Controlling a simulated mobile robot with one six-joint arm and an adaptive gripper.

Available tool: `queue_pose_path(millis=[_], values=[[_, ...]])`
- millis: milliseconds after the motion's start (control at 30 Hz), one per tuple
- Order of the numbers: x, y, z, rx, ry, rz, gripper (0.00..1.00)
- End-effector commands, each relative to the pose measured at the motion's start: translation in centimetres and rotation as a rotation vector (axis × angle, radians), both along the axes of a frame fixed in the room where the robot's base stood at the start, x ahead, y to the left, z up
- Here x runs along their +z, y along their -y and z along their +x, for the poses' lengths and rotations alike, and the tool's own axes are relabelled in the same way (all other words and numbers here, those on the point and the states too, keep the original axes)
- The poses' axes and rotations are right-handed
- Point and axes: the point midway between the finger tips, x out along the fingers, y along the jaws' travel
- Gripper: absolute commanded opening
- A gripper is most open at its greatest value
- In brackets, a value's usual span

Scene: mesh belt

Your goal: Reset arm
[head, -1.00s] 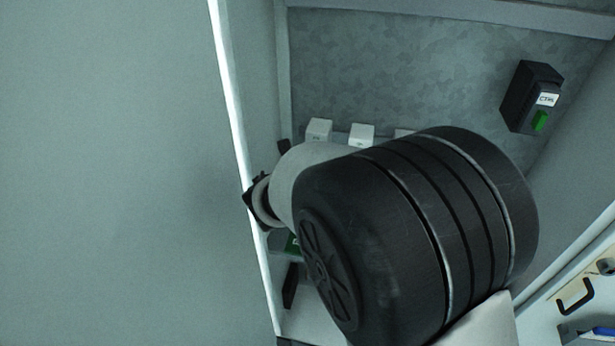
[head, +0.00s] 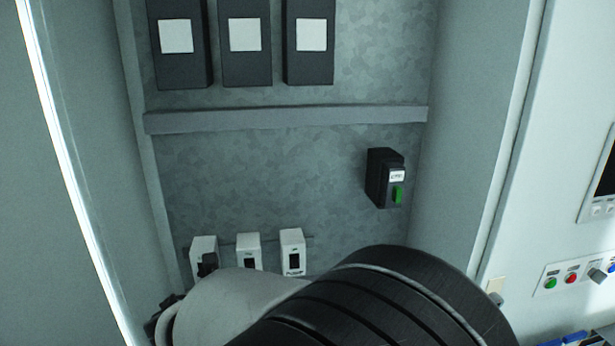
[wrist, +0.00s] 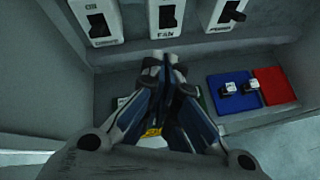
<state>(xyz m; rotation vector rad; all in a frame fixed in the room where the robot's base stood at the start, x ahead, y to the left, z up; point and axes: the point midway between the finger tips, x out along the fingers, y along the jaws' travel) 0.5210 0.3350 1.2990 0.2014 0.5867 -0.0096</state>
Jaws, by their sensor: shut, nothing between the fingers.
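My gripper (wrist: 165,62) is shut and empty in the wrist view, its fingertips together just below the middle switch as seen there. Three white switch boxes line the cabinet's back panel: the left one (wrist: 96,20), the middle one marked FAN (wrist: 166,18) and the right one (wrist: 213,14). In the head view my arm's dark joint and pale link fill the bottom centre and hide the fingers. The left (head: 203,252), middle (head: 249,252) and right (head: 292,250) switches show just above the arm there.
A black box with a green button (head: 398,194) is on the cabinet's back panel. Three dark boxes (head: 246,65) hang above a grey rail (head: 290,117). A blue pad (wrist: 235,104) and red pad (wrist: 275,86) lie right of my gripper. Cabinet walls stand on both sides.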

Motion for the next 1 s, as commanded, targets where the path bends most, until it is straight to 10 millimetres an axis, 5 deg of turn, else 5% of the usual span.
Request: queue_pose_path(millis=[33, 133, 267, 400, 500, 700, 833, 1000], values=[[0.6, 3.9, 0.4, -0.127, -0.009, 0.081, 0.0], [1.5, 11.7, -0.2, -0.406, -0.036, 0.271, 0.0], [1.6, 21.2, -3.3, -0.79, -0.06, 0.542, 0.0], [0.1, 29.8, -9.8, -1.235, -0.071, 0.884, 0.0], [-1.8, 33.6, -15.3, -1.546, -0.075, 1.145, 0.0], [-5.8, 35.0, -24.3, -2.032, -0.095, 1.618, 0.0], [-7.2, 34.1, -27.1, -2.204, -0.122, 1.81, 0.0], [-7.7, 33.4, -28.1, -2.282, -0.141, 1.903, 0.0]])
